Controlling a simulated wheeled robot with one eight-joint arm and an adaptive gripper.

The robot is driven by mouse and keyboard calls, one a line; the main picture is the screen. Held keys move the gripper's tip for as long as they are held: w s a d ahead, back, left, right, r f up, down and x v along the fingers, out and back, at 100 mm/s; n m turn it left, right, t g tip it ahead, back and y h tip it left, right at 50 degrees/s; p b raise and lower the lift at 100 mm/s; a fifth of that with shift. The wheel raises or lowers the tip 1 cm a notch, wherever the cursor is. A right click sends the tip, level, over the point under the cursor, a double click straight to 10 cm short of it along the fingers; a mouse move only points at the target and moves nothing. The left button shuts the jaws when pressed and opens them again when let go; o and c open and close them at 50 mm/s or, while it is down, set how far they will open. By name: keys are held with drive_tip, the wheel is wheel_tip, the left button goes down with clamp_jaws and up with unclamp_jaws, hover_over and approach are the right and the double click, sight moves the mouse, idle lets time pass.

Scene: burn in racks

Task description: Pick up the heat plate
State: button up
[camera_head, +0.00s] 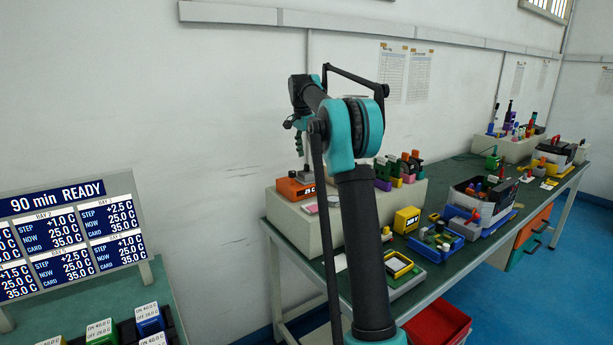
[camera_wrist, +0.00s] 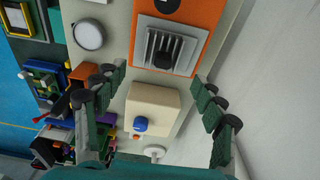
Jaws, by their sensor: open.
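An orange device (camera_head: 295,188), which looks like the heat plate, sits on the left end of a pale raised block at the back of the green bench. In the wrist view its orange body (camera_wrist: 208,16) is at the top, with a grey finned piece (camera_wrist: 155,50) and a dark knob (camera_wrist: 167,53) on it. My gripper (camera_wrist: 158,77) is open and empty, its fingers spread on either side of the view, with the orange device beyond the fingertips. In the head view my gripper (camera_head: 301,135) hangs above the orange device, partly hidden by my arm.
A cream box with a blue button (camera_wrist: 140,124) and a round white disc (camera_wrist: 89,34) lie near the device. The wall (camera_head: 230,130) is close behind. Blue trays (camera_head: 436,243), a yellow box (camera_head: 406,219) and small parts crowd the bench. A display board (camera_head: 70,240) stands at left.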

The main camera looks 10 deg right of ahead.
sight(307, 164)
wheel_tip(307, 164, down, 5)
idle(0.3)
drive_tip(key=c, duration=1.5)
drive_tip(key=shift+r, duration=0.1)
wheel_tip(307, 164, up, 10)
drive_tip(key=shift+f, duration=0.1)
